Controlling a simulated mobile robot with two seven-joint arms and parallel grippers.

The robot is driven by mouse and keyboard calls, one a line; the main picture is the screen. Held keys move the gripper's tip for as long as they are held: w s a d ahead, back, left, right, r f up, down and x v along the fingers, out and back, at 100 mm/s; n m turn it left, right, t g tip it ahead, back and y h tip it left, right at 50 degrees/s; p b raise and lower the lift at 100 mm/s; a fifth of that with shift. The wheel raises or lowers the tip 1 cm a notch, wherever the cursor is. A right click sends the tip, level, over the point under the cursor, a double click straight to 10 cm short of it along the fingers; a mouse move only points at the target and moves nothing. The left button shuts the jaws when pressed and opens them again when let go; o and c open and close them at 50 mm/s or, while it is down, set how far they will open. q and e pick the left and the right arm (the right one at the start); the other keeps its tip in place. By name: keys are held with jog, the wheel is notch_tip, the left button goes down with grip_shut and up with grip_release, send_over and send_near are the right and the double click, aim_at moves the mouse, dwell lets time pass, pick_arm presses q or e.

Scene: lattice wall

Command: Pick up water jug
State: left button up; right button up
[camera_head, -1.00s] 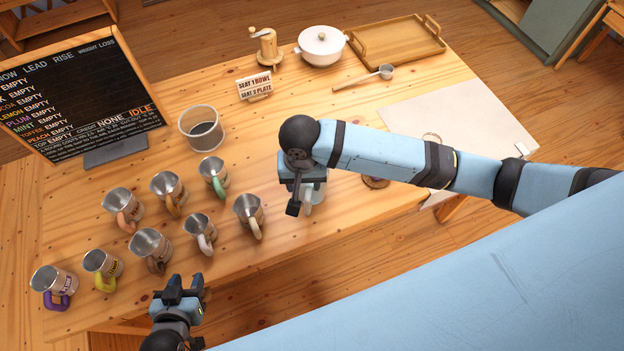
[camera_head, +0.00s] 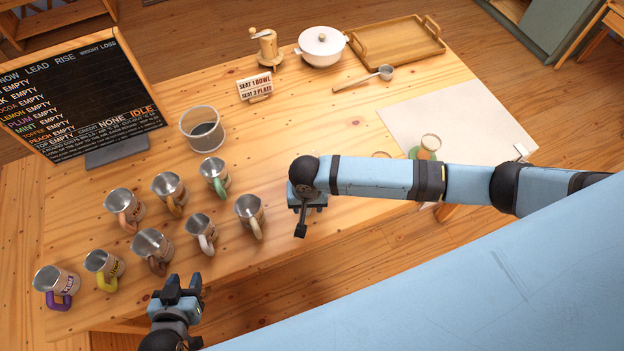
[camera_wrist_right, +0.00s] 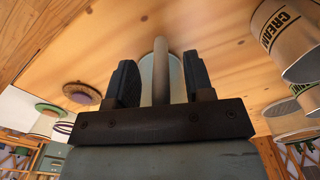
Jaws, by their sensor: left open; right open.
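In the right wrist view, a pale jug (camera_wrist_right: 148,76) stands on the wooden table with its upright handle (camera_wrist_right: 160,62) towards me. My right gripper (camera_wrist_right: 161,80) is open, with one finger on each side of the handle. I see gaps between the fingers and the handle. In the head view, my right gripper (camera_head: 303,212) is over the table's front part and hides most of the jug. My left gripper (camera_head: 180,290) is open and empty near the table's front edge, below the mugs.
Several mugs (camera_head: 150,244) with coloured handles stand left of my right gripper. A clear container (camera_head: 202,130) with dark contents, a menu board (camera_head: 85,90), a seat sign (camera_head: 255,86), a white pot (camera_head: 321,46) and a wooden tray (camera_head: 400,42) stand further back. The table's middle (camera_head: 300,130) is clear.

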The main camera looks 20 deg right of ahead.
jog(key=shift+c, duration=0.5)
grip_shut()
jog(key=shift+r, duration=0.1)
